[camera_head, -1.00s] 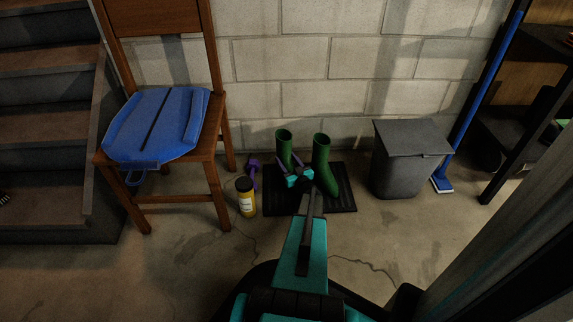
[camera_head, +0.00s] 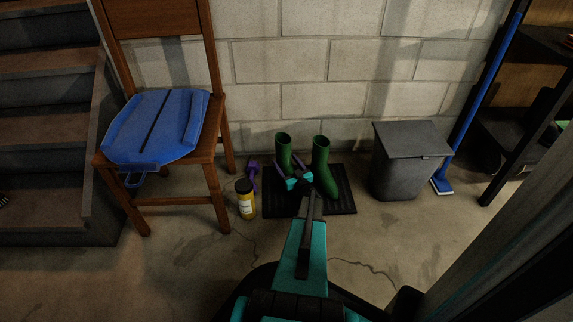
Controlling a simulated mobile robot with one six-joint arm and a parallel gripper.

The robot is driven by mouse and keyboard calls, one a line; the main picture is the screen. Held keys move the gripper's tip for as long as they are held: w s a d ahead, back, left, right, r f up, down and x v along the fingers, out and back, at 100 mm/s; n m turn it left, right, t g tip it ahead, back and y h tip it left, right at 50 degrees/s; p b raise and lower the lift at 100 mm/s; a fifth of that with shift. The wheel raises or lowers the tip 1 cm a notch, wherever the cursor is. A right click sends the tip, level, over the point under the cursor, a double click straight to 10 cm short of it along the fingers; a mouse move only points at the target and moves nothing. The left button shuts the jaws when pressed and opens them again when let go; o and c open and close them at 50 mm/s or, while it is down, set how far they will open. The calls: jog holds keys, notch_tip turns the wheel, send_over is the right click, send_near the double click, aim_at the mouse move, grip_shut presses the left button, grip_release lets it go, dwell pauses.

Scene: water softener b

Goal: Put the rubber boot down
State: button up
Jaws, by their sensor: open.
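Two green rubber boots stand upright on a black ribbed mat (camera_head: 342,200) against the block wall. The left boot (camera_head: 283,144) is partly hidden behind my gripper. The right boot (camera_head: 322,160) shows almost whole, with its toe toward me. My gripper (camera_head: 291,164) is open, its purple fingers spread at the left boot, one to each side of it as seen from here. I cannot tell whether the fingers touch the boot.
A yellow bottle with a black lid (camera_head: 246,199) and a purple object (camera_head: 253,171) stand left of the mat. A grey bin (camera_head: 403,165) stands right of the mat. Bare floor lies in front.

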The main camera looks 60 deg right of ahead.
jog(key=shift+s+r, duration=0.1)
jog(key=shift+s+a, duration=0.15)
jog(key=shift+s, duration=0.05)
jog(key=p+v, duration=0.3)
jog(key=v, duration=0.6)
jog(key=shift+s+a+r+p, duration=0.1)
jog(key=shift+s+p, duration=0.15)
jog(key=shift+p, duration=0.1)
jog(key=shift+v, duration=0.95)
